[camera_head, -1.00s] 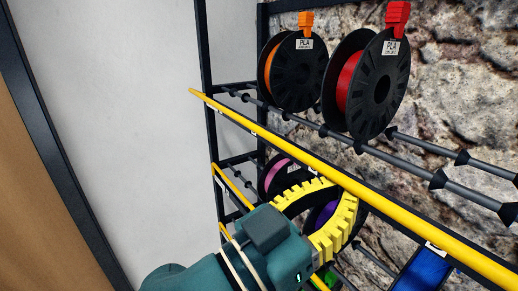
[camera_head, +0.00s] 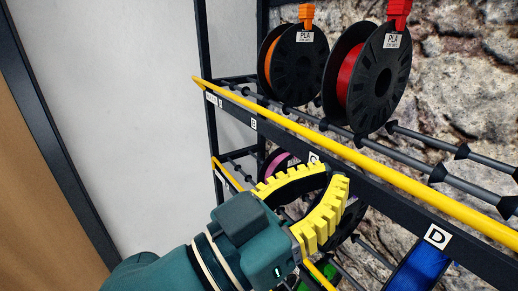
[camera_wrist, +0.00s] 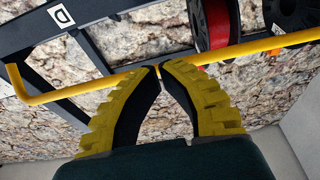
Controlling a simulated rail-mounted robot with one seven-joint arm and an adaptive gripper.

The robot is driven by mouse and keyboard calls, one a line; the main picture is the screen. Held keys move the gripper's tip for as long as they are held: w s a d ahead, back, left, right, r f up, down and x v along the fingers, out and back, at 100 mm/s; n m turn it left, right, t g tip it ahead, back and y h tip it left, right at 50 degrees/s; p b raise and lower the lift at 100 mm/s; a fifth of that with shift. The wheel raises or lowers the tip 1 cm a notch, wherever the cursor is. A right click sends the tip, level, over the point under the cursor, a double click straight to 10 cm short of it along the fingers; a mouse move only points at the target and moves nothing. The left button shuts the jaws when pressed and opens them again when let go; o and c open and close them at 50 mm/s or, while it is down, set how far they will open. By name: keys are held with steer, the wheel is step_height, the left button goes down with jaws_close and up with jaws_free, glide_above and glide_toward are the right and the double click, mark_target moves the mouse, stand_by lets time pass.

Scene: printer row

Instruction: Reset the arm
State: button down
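My gripper (camera_head: 329,172) is in front of the spool rack, below the yellow bar of the upper shelf. Its two yellow ribbed fingers curve toward each other, and nothing shows between them. In the wrist view my gripper (camera_wrist: 158,69) has its fingertips together or almost touching, with the yellow bar (camera_wrist: 95,85) passing behind them. From the wrist view I cannot tell how far the tips are from the bar.
The upper shelf holds an orange spool (camera_head: 293,62) and a red spool (camera_head: 367,78). The lower shelf holds a pink spool (camera_head: 277,162), partly hidden, and a blue spool (camera_head: 420,268). A "D" label (camera_head: 437,237) marks the rack. The left wall side is free.

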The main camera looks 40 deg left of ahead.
steer(key=shift+r+v, duration=0.2)
steer(key=shift+v, duration=0.7)
step_height(320, 180, up, 2)
steer(key=shift+r+p, duration=0.2)
steer(key=shift+p, duration=0.35)
